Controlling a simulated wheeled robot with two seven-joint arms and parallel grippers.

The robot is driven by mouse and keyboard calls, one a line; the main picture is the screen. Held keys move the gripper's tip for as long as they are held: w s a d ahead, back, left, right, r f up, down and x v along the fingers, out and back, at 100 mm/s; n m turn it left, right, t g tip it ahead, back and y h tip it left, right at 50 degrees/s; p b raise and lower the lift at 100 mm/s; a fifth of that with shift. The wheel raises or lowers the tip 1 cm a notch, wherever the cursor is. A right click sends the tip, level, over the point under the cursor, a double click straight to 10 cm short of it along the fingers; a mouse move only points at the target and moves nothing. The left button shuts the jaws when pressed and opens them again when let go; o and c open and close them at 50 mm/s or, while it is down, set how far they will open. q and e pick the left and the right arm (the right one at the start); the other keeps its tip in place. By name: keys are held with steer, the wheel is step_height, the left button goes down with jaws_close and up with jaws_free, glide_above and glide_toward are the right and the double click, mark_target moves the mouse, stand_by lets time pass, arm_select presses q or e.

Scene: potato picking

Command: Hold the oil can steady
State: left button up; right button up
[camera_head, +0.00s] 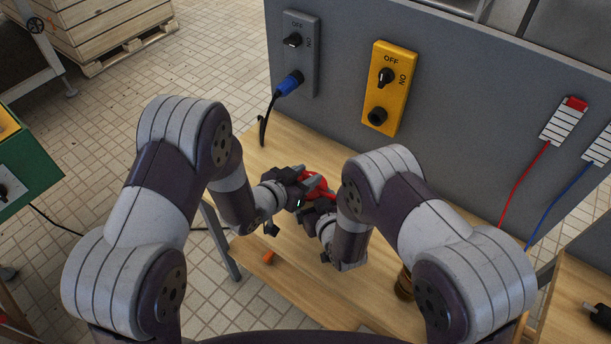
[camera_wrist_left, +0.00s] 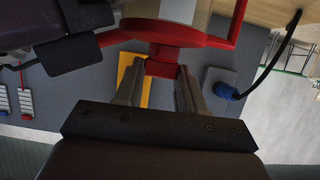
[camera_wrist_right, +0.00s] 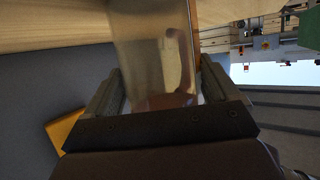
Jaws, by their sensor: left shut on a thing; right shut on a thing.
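In the head view, a red thing (camera_head: 316,184) shows above the table between my two grippers, partly hidden by them. My left gripper (camera_head: 303,180) is shut on its red knob-like part (camera_wrist_left: 162,67), seen between the fingers in the left wrist view. A pale section and thin red bars show around it there. My right gripper (camera_head: 312,212) is just below, close to the red thing. In the right wrist view its fingers are shut on a shiny metallic body (camera_wrist_right: 155,50) with a reddish reflection. I cannot tell whether this and the red thing are one oil can.
The wooden table (camera_head: 290,260) lies below my arms. A grey panel (camera_head: 450,120) stands behind it, with a yellow switch box (camera_head: 396,70) and a grey switch box (camera_head: 300,60) with a blue plug (camera_head: 288,84). An amber item (camera_head: 404,284) stands by my right arm.

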arm_select(q)
steer(key=shift+a+m+g+h, duration=0.1)
steer(key=shift+m+g+h, duration=0.3)
steer(key=shift+m+h, duration=0.2)
steer(key=o, duration=1.1)
steer(key=shift+c, duration=0.2)
steer(key=v, duration=1.2)
steer(key=shift+r, duration=0.1)
